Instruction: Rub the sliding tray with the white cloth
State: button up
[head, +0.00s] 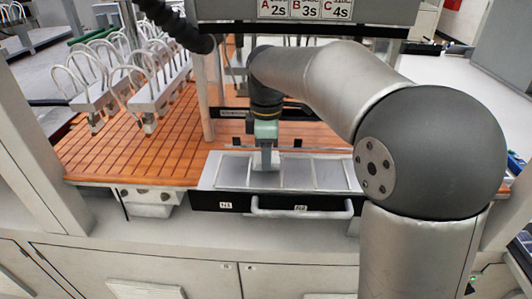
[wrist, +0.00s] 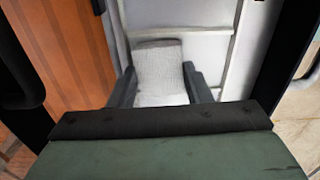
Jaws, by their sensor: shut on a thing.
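The sliding tray (head: 232,173) is a pale shallow tray with raised cross strips and a black front bearing a light handle. It stands out at the front of the orange slotted table. My gripper (head: 266,160) points down over the left part of the tray. In the wrist view my gripper (wrist: 163,88) has its two dark fingers on either side of the white cloth (wrist: 160,62), shut on it. The cloth looks folded into a pad and lies over the tray surface (wrist: 200,50). Whether it presses on the tray I cannot tell.
The orange slotted table (head: 120,150) lies behind and left of the tray. Rows of metal blocks with bent pipes (head: 125,85) stand on it. A signboard (head: 305,10) hangs above. A light handle (head: 300,210) sticks out at the tray's front. Pale cabinets (head: 140,260) are below.

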aim_at(266, 178)
jog(key=shift+f, duration=0.2)
jog(key=shift+s+f, duration=0.1)
jog(key=shift+s, duration=0.15)
jog(key=shift+s+a+f+b, duration=0.1)
jog(key=shift+s+b, duration=0.35)
jog(key=shift+s, duration=0.5)
jog(key=shift+s+a+f+b, duration=0.1)
jog(key=shift+s+b, duration=0.35)
jog(key=shift+s, duration=0.45)
jog(key=shift+c, duration=0.3)
jog(key=shift+r, duration=0.1)
notch_tip(266, 178, up, 6)
jog(key=p, duration=0.5)
jog(key=shift+w, duration=0.1)
jog(key=shift+r, duration=0.15)
notch_tip(266, 178, up, 3)
jog(key=shift+f+p, duration=0.1)
jog(key=shift+p, duration=1)
